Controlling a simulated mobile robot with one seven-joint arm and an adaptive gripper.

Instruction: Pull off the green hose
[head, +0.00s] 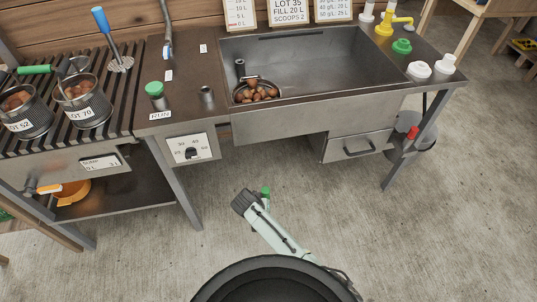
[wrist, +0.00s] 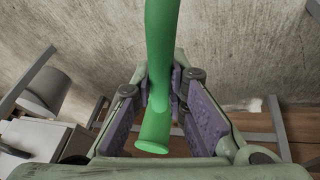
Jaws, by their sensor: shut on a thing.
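The green hose (wrist: 160,45) runs down from the top edge of the wrist view and ends in a wider flared end below the pads. My gripper (wrist: 162,92) is shut on it, with a purple pad on each side near that end. The hose's other end is out of the wrist view. In the head view my arm reaches over the open floor before the sink bench. A small green piece (head: 266,191) shows beside its dark end; I cannot tell whether it is the hose. No attachment point of the hose is visible.
The steel sink (head: 330,55) holds a basket of chestnuts (head: 256,91). Left of it, a slatted rack (head: 110,100) carries lot baskets. The concrete floor (head: 350,220) in front is clear.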

